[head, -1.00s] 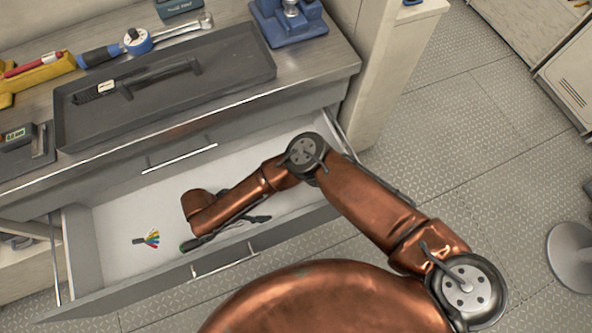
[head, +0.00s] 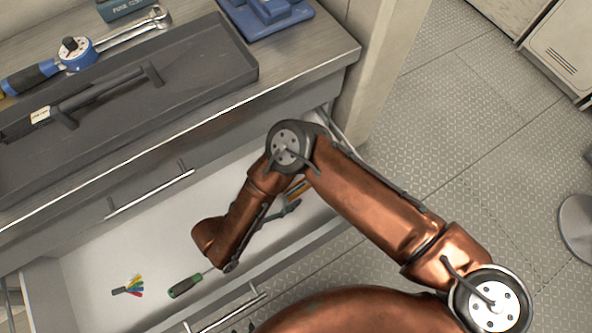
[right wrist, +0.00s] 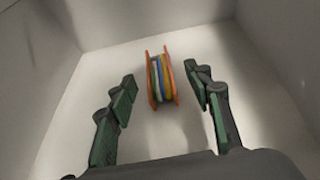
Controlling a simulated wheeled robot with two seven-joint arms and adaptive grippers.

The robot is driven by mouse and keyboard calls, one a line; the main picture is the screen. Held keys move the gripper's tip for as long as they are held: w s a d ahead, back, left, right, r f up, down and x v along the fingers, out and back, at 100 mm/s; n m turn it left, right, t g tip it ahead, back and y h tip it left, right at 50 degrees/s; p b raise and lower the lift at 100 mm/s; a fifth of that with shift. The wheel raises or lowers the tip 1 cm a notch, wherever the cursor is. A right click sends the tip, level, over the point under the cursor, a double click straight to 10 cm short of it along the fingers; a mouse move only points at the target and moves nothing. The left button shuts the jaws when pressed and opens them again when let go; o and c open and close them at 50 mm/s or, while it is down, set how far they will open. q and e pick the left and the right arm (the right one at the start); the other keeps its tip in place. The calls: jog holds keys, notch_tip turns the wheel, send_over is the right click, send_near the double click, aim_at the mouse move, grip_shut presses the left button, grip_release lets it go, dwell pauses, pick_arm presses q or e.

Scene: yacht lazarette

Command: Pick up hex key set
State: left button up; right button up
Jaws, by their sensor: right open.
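The hex key set (right wrist: 161,80) appears to be the orange-sided holder with blue, white and yellow bars in the right wrist view. It lies on the pale drawer floor, ahead of my right gripper (right wrist: 162,85) and between the lines of its open fingers, with nothing held. In the head view, part of the orange set (head: 298,188) shows beside my right forearm, which hides the rest. My right gripper (head: 284,212) is inside the open drawer there, partly covered by my arm. My left gripper is not in view.
The open drawer (head: 85,262) also holds a green-and-black handled tool (head: 185,285) and a small fan of coloured pieces (head: 129,287). Drawer walls surround the gripper. The worktop above carries a dark tray (head: 190,75) and a blue-handled wrench (head: 78,55).

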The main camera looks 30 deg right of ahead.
aim_at(297, 188)
jog(key=b+x, duration=0.1)
jog(key=x, duration=0.2)
jog(key=shift+w+a+f+b, duration=0.15)
jog(key=shift+f+b, duration=0.05)
jog(key=shift+b, duration=0.15)
jog(key=shift+d, duration=0.5)
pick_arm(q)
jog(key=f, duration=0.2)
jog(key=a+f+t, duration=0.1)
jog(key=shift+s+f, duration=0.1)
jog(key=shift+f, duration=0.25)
pick_arm(e)
jog(key=shift+c, duration=0.4)
grip_shut()
